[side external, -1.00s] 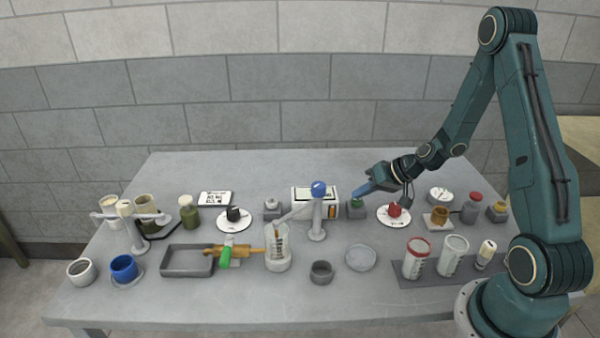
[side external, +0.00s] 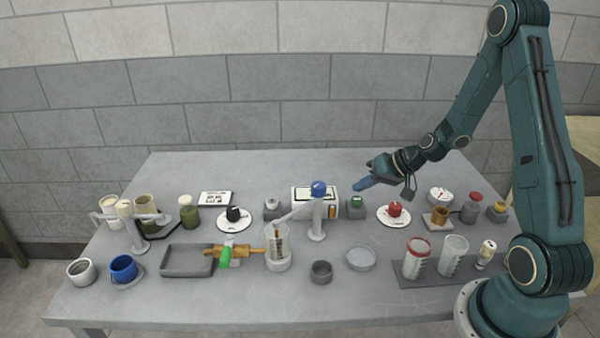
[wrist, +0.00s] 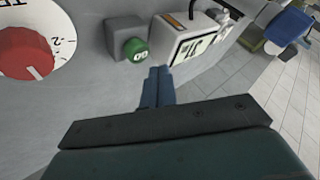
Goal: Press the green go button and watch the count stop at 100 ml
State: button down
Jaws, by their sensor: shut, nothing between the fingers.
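The green go button (side external: 357,201) sits on a grey box (side external: 356,212) near the back of the table. In the wrist view the button (wrist: 136,48) shows its pale lettering and stands just beyond my fingertips. My gripper (side external: 358,187) is shut and empty, with its blue fingers a little above the button and apart from it. In the wrist view my gripper (wrist: 160,70) points toward the gap between the button and the white display unit (wrist: 192,42). The display (side external: 316,194) has dark characters too small or oblique to read.
A red knob on a white dial (side external: 395,210) is right of the button. A blue-topped stand (side external: 318,210) is at the left, with a graduated beaker (side external: 278,246) nearby. Bare table lies behind the button.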

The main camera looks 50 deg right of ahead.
aim_at(360, 201)
jog(key=shift+r, duration=2.1)
jog(key=s+a+r+n+g+h, duration=0.1)
jog(key=s+a+r+n, duration=0.1)
jog(key=s+a+r, duration=0.3)
jog(key=s+a+r+n+g, duration=0.2)
jog(key=a+r, duration=0.4)
jog(key=r, duration=0.1)
jog(key=s+a+r+h, duration=0.1)
jog(key=s+a+r, duration=0.1)
jog(key=s, duration=0.5)
jog(key=s+a+r+h, duration=0.1)
jog(key=s+r, duration=0.3)
jog(key=s, duration=0.4)
jog(key=shift+s+a+n, duration=0.2)
jog(key=shift+a+n, duration=0.2)
jog(key=shift+a, duration=0.35)
dwell(0.4)
